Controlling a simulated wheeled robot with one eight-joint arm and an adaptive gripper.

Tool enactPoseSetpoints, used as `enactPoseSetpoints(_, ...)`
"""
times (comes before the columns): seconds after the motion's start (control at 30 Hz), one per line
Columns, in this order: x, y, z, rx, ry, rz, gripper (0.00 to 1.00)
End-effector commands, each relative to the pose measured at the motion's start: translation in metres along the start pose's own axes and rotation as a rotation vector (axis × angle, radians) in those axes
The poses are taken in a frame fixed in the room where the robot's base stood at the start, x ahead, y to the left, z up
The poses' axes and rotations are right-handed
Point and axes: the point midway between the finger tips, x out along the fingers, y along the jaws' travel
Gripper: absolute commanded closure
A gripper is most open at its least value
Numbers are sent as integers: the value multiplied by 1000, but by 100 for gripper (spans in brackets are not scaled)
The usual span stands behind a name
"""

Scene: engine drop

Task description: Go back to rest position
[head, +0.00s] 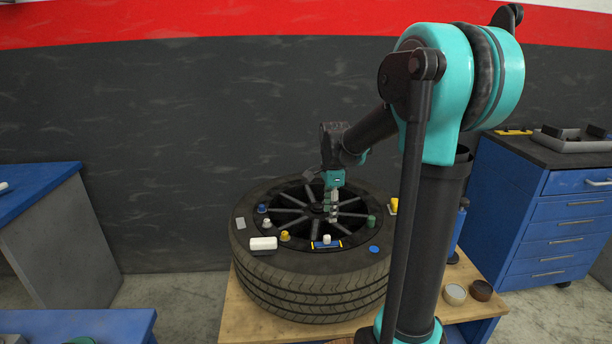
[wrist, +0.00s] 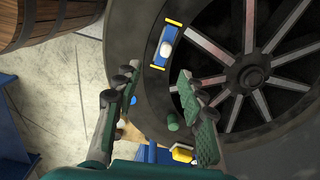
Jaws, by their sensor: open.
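My gripper (head: 334,212) is above the right part of a spoked wheel with a black tire (head: 315,291), which lies flat on a wooden-topped table (head: 240,324). The gripper points down. In the wrist view its two fingers (wrist: 158,76) are spread apart with nothing between them. A blue piece with yellow ends (head: 318,245) and a white knob on it rests on the near rim. It also shows in the wrist view (wrist: 157,52), beyond the fingertips. A green cylinder (head: 371,221) stands on the right rim, near the right finger in the wrist view.
On the tire are a white block (head: 263,243), a yellow knob (head: 285,236), a blue disc (head: 374,249) and a grey plate (head: 240,224). A blue drawer cabinet (head: 560,215) stands at right, a blue bench (head: 35,200) at left. A barrel (wrist: 38,18) shows in the wrist view.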

Motion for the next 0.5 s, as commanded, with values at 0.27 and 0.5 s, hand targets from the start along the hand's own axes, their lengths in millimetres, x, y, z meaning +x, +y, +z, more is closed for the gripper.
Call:
enactPoseSetpoints(0.27, 31, 85, -9, -553, 45, -128, 60)
enactPoseSetpoints(0.5, 67, 160, -13, -1065, 157, -218, 60)
